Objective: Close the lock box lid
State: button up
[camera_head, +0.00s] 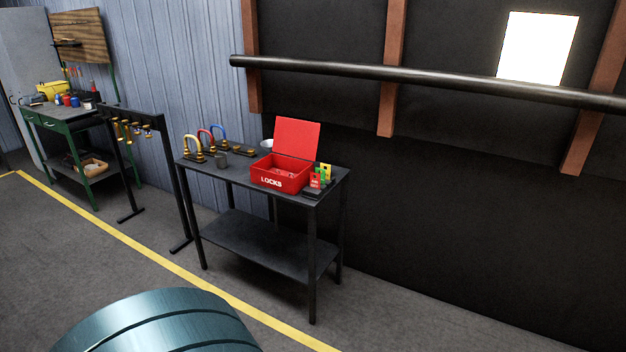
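The red lock box (268,182), marked "LOCKS", sits on the right part of a dark metal table (225,181). Its red lid (297,136) is open and stands roughly upright at the back of the box. Some contents show inside, too small to make out. My gripper is not in view.
A black rack (172,180) and a green workbench (75,130) are further left.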

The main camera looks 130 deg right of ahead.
aim_at(295, 138)
jog(key=z, duration=3.75)
jog(key=i, duration=2.1)
jog(key=z, duration=0.5)
jog(key=i, duration=1.35)
jog(key=z, duration=0.65)
